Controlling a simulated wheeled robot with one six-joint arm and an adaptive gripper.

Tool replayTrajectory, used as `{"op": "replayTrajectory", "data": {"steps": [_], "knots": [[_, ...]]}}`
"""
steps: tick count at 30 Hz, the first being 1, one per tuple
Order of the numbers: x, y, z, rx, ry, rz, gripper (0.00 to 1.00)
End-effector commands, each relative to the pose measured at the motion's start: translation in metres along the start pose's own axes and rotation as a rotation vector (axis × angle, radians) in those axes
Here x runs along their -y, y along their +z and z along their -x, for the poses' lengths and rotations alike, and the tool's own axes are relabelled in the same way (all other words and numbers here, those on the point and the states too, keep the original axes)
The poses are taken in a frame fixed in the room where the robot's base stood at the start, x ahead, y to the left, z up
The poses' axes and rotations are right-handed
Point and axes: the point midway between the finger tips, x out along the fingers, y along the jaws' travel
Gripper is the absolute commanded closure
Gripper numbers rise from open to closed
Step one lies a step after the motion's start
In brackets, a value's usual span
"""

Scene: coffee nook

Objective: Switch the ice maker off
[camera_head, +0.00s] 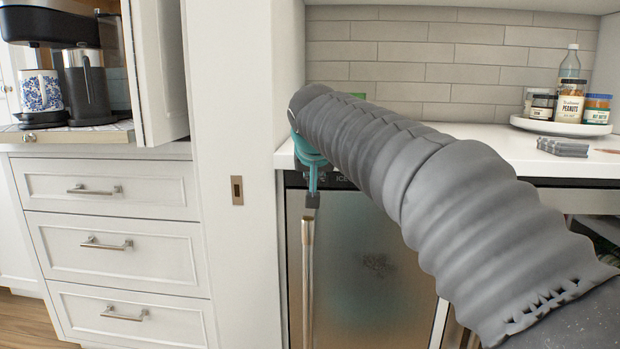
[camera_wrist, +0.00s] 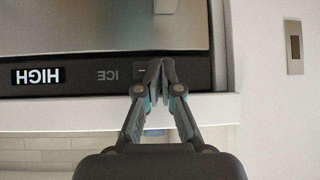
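The ice maker (camera_head: 365,270) is a steel-fronted unit under the white counter, with a dark control strip along its top. The wrist view shows this strip (camera_wrist: 75,78) upside down, with a lit "HIGH" display (camera_wrist: 38,76) and an "ICE" label (camera_wrist: 121,75). My gripper (camera_wrist: 161,66) has its fingertips together in front of the strip, beside the "ICE" label. I cannot tell whether they touch it. No object shows between the tips. The fingers hide the part of the strip behind them. In the head view my gripper (camera_head: 312,200) is at the strip's left end, partly behind my arm.
A vertical metal handle (camera_head: 307,275) runs down the ice maker's left side. The white counter (camera_head: 480,145) lies just above the strip. A tray of jars (camera_head: 570,125) stands at its back right. A white cabinet panel (camera_head: 240,100) borders the left.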

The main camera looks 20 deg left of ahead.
Motion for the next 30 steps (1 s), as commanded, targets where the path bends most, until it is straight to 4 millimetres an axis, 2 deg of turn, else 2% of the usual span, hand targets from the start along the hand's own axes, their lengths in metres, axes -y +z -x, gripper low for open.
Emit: {"op": "replayTrajectory", "data": {"steps": [9,22,30], "knots": [[-0.016,0.001,-0.001,-0.001,0.009,0.001,1.0],[-0.014,0.003,0.001,-0.001,0.004,0.004,1.0],[-0.017,0.024,0.021,-0.003,0.0,0.006,1.0]]}}
